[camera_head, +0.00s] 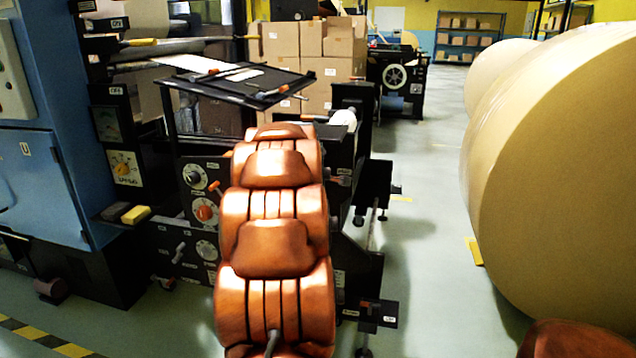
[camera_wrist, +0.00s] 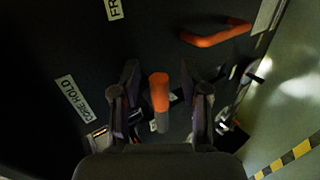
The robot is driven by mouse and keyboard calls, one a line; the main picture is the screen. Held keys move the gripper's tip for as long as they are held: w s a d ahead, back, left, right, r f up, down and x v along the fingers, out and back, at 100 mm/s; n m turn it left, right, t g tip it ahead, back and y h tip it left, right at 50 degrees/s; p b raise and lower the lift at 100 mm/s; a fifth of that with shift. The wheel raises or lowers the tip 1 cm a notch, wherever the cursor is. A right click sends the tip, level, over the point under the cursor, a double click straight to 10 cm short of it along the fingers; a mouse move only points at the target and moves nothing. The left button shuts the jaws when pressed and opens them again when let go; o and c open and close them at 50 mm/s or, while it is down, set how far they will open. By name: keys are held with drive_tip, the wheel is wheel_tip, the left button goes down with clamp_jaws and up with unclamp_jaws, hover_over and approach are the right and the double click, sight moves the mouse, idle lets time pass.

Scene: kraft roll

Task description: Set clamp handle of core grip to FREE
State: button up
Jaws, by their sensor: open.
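In the wrist view, a lever with an orange grip and grey lower end (camera_wrist: 159,92) stands between the fingers of my gripper (camera_wrist: 160,82); it looks like the clamp handle. The fingers are open, one on each side, with dark gaps visible between them and the grip. A white label reading CORE HOLD (camera_wrist: 72,98) is to the left on the black panel. Another label, cut off at the top edge and showing FR (camera_wrist: 115,10), is above. In the head view my copper arm hides my gripper and this lever.
An orange bar handle (camera_wrist: 217,35) sits at upper right in the wrist view, close to the right finger. In the head view, the black machine (camera_head: 190,250) surrounds my arm, large kraft rolls (camera_head: 560,170) stand at right, and open floor (camera_head: 430,260) lies between.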

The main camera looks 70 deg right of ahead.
drive_tip(key=v, duration=1.2)
drive_tip(key=shift+r, duration=0.1)
idle(0.7)
drive_tip(key=w+a+r+m+y+p, duration=0.1)
drive_tip(key=w+a+r+y+p, duration=0.15)
drive_tip(key=a+p, duration=0.45)
drive_tip(key=w+a+r+y+p, duration=0.1)
drive_tip(key=w+a+r+p, duration=0.2)
drive_tip(key=a, duration=0.9)
drive_tip(key=w+a+r+m+y+p, duration=0.1)
drive_tip(key=w+a+y+p, duration=0.15)
drive_tip(key=a+p, duration=0.5)
drive_tip(key=s+a+r+g+y+p, duration=0.1)
drive_tip(key=s+a+p, duration=0.3)
drive_tip(key=a, duration=0.6)
drive_tip(key=s+a+r+g+y+p, duration=0.1)
drive_tip(key=s+a+r+p, duration=0.3)
drive_tip(key=a, duration=0.6)
drive_tip(key=s+a+r+g+y+p, duration=0.1)
drive_tip(key=s+a+r+y+p, duration=0.2)
drive_tip(key=s+a+p, duration=0.3)
drive_tip(key=a, duration=0.4)
drive_tip(key=shift+n, duration=0.4)
drive_tip(key=shift+r, duration=0.1)
